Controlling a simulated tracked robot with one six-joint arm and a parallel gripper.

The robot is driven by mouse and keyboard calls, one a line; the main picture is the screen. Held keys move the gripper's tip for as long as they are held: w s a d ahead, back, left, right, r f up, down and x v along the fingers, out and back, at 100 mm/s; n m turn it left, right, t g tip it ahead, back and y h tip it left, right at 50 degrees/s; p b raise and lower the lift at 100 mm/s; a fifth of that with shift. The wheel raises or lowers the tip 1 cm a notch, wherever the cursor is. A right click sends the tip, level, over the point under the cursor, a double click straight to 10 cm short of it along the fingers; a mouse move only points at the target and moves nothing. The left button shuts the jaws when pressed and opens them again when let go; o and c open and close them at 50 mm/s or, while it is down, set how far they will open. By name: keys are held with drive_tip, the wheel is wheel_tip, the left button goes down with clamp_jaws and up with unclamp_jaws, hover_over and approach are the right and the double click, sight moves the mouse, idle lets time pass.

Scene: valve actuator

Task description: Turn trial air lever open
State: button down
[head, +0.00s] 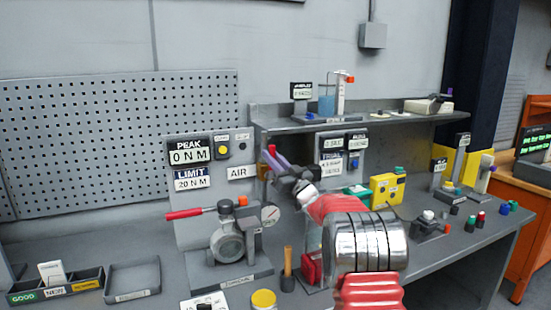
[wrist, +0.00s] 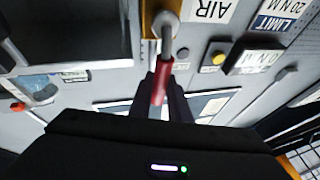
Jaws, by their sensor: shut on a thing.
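The air lever shows in the wrist view with a red grip (wrist: 159,82) on a grey shaft, which runs from a yellow-brass valve body (wrist: 151,22) beside the AIR label (wrist: 211,8). In the head view the red tip of the lever (head: 271,149) shows just above and right of the AIR label (head: 238,172). My gripper (wrist: 160,90) has its fingers on both sides of the red grip and is shut on it. In the head view my gripper (head: 276,160) reaches up-left to the lever; my wrist hides part of the bench behind it.
A gauge fixture (head: 230,240) with a red handle (head: 184,214) stands on the bench left of my arm. A shelf (head: 390,125) crosses above. A yellow box (head: 387,189) stands right of my wrist. A wooden-handled tool (head: 287,265) stands in front.

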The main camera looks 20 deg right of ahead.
drive_tip(key=shift+w+a+f, duration=0.1)
drive_tip(key=shift+f, duration=0.2)
drive_tip(key=c, duration=2)
unclamp_jaws()
drive_tip(key=shift+w, duration=0.1)
drive_tip(key=o, duration=0.3)
drive_tip(key=shift+r, duration=0.15)
drive_tip(key=shift+o, duration=0.2)
drive_tip(key=v, duration=1.4)
